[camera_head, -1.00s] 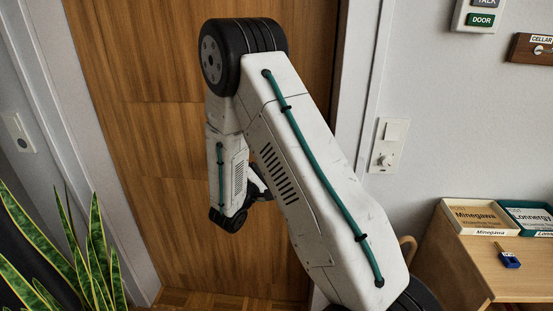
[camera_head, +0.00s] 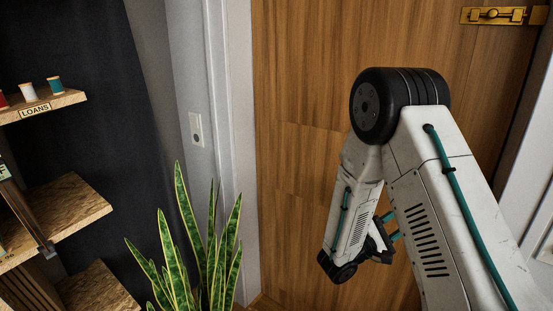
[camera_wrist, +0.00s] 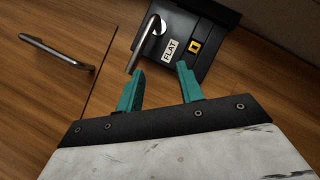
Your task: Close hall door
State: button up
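A brown wooden door (camera_head: 310,150) fills the middle and right of the head view, beside a pale frame on its left. I cannot tell whether it is fully shut. My gripper (camera_head: 391,226) is low in front of the door, partly hidden by my arm. In the wrist view my gripper (camera_wrist: 162,77) has its two teal fingers apart with nothing between them. A metal lever handle (camera_wrist: 146,42) on a black lock plate (camera_wrist: 204,35) labelled FLAT lies just beyond the fingertips. Whether they touch it is unclear. A second, bar-like handle (camera_wrist: 57,50) is on wood across a dark seam.
A potted plant (camera_head: 200,250) with long upright leaves stands left of the door. Wooden shelves (camera_head: 55,220) with thread spools (camera_head: 27,90) are at the far left. A brass bolt (camera_head: 492,15) is at the door's upper right.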

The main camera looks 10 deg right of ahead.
jog(key=s+m+g+y, duration=0.4)
jog(key=s+g+y, duration=0.1)
jog(key=s+g, duration=0.7)
jog(key=s+a+r+m+t+y, duration=0.5)
jog(key=s+a+r+t+y, duration=0.2)
jog(key=s+a+r+y, duration=0.7)
jog(key=s+a+y, duration=0.1)
jog(key=s+a, duration=0.1)
jog(key=s, duration=0.1)
jog(key=shift+r+m+t+y, duration=0.25)
jog(key=shift+m+t+y, duration=0.05)
jog(key=shift+t, duration=0.1)
